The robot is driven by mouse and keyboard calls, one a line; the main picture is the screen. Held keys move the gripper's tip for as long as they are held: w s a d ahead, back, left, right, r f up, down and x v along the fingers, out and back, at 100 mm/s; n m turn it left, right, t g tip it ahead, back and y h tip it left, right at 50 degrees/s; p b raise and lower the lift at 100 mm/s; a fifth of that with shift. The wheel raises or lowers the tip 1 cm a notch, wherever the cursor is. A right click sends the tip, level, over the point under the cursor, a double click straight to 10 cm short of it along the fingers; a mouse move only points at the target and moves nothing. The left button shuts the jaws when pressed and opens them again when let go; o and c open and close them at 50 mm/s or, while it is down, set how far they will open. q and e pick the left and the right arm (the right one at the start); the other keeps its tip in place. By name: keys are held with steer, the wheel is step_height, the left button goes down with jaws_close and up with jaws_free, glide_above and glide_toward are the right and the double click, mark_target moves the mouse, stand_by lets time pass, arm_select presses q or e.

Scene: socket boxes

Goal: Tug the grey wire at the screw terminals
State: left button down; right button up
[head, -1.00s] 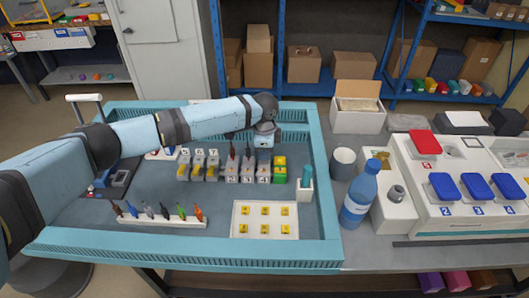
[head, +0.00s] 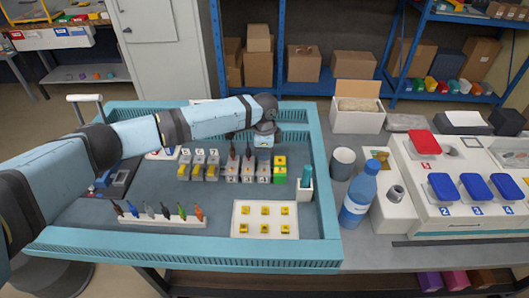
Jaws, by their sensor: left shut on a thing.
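A row of grey screw terminals (head: 248,172) with white number labels stands on the blue-framed bench board, with a green-yellow terminal (head: 280,168) at its right end. Dark red-brown wires (head: 233,152) stand up from two of the terminals. My left gripper (head: 263,149) points down over the terminal just left of the green-yellow one. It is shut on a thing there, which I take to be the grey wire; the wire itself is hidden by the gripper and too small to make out. My right gripper is not in view.
More terminals (head: 198,165) stand to the left. A rack of coloured screwdrivers (head: 160,220) and a white tray with yellow parts (head: 264,224) lie in front. A white holder with a teal-handled tool (head: 304,191) stands to the right, with a blue bottle (head: 358,198) beyond the frame.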

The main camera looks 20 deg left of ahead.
arm_select(q)
steer(key=shift+r+p, duration=0.1)
steer(key=shift+p, duration=0.35)
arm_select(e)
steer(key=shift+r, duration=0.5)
arm_select(q)
steer(key=c, duration=0.6)
jaws_free()
steer(key=shift+s+f, duration=0.1)
steer(key=shift+f, duration=0.1)
steer(key=shift+r+p, duration=0.45)
steer(key=shift+r, duration=0.05)
step_height(320, 180, up, 7)
steer(key=p, duration=0.6)
steer(key=shift+f+p, duration=0.2)
steer(key=shift+p, duration=0.2)
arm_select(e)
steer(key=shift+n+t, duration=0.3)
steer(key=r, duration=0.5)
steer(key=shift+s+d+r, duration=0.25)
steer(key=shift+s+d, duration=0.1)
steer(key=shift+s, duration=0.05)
